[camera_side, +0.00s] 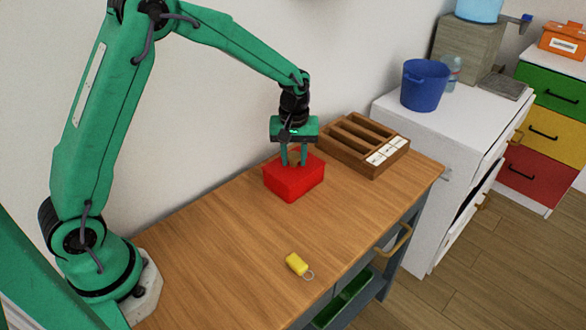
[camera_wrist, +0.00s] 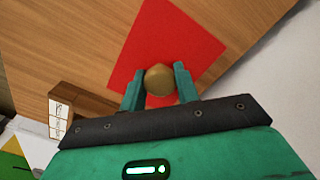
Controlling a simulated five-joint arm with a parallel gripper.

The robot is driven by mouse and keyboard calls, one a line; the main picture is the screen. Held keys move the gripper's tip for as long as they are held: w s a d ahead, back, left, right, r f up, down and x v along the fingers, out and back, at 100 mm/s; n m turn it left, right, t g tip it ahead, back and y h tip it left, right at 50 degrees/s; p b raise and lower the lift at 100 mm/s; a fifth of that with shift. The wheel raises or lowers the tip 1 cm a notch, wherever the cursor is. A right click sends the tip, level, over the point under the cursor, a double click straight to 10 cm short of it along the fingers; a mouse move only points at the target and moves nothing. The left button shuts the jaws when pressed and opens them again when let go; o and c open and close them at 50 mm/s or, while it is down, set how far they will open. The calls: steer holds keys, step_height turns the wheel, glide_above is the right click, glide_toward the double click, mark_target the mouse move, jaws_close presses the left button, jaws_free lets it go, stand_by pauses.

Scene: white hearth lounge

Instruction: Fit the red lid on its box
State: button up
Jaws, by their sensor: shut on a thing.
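The red lid (camera_wrist: 165,38) has a round brass-coloured knob (camera_wrist: 160,80) on its top, seen in the wrist view. My gripper (camera_wrist: 160,84) is shut on that knob, with one finger on each side. In the side view, my gripper (camera_side: 294,163) points straight down at the red box (camera_side: 293,185) on the wooden table. The lid appears to be on or just over the box, but I cannot tell whether it is fully seated.
A wooden compartment tray (camera_side: 362,146) with white labels stands just right of the box. A yellow tag (camera_side: 297,263) with a ring lies near the table's front edge. The tabletop (camera_side: 220,245) left of the box is clear. A blue bucket (camera_side: 424,85) stands on a white cabinet.

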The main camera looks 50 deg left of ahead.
steer(key=o, duration=1)
steer(key=shift+o, duration=0.6)
steer(key=o, duration=0.4)
steer(key=shift+r, duration=0.2)
steer(key=shift+r, duration=3.25)
steer(key=shift+r, duration=0.1)
